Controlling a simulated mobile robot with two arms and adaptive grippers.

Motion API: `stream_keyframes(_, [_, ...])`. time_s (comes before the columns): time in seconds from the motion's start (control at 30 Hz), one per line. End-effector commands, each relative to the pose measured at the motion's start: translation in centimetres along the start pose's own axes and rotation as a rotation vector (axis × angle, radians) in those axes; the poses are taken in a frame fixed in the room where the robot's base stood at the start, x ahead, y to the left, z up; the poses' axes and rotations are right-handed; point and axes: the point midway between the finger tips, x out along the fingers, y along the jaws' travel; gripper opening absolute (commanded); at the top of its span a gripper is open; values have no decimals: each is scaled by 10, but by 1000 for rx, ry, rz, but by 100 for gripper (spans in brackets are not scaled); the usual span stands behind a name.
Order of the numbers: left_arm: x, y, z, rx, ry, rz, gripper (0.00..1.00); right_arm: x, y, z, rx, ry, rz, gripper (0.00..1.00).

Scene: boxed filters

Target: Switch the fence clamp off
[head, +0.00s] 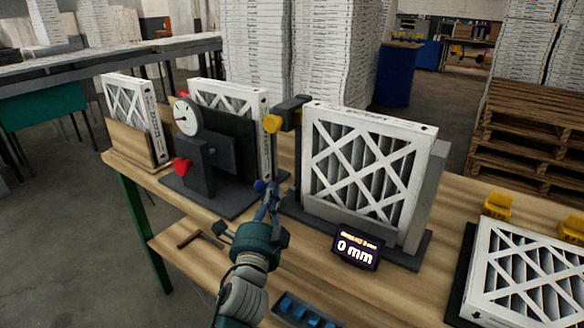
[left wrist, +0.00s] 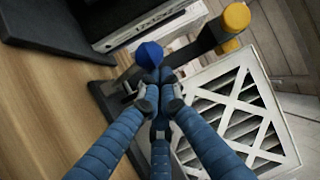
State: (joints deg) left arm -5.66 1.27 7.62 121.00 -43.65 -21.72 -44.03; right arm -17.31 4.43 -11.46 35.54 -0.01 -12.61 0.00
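The fence clamp fixture (head: 290,115) is a dark post with a yellow-orange knob, left of an upright white-framed filter (head: 365,165). A lever with a blue ball knob (head: 259,186) stands low beside it; the ball also shows in the left wrist view (left wrist: 149,54). My left gripper (head: 266,196) has its fingers drawn together right at this lever, just below the ball in the left wrist view (left wrist: 158,88). I cannot tell whether the fingertips touch the lever. My right gripper is not in view.
A display (head: 357,247) reading 0 mm stands before the filter. A dial gauge stand (head: 188,117) with a red knob is at left, near other filters. A filter lies flat (head: 530,275) at right, by yellow clips (head: 497,205). A blue-slotted tray (head: 303,311) is in front.

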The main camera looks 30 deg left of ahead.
Motion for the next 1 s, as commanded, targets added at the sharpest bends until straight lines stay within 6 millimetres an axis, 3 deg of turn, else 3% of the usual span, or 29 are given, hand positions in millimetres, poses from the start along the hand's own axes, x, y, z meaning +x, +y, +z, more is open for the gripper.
stream_keyframes(0.47, [-4,-1,4,4,-9,-2,0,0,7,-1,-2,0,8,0])
stream_keyframes(0.8, [-57,1,1,3,-5,3,0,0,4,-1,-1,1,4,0])
stream_keyframes(1.0, [-74,1,-1,3,-2,2,0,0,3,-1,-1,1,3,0])
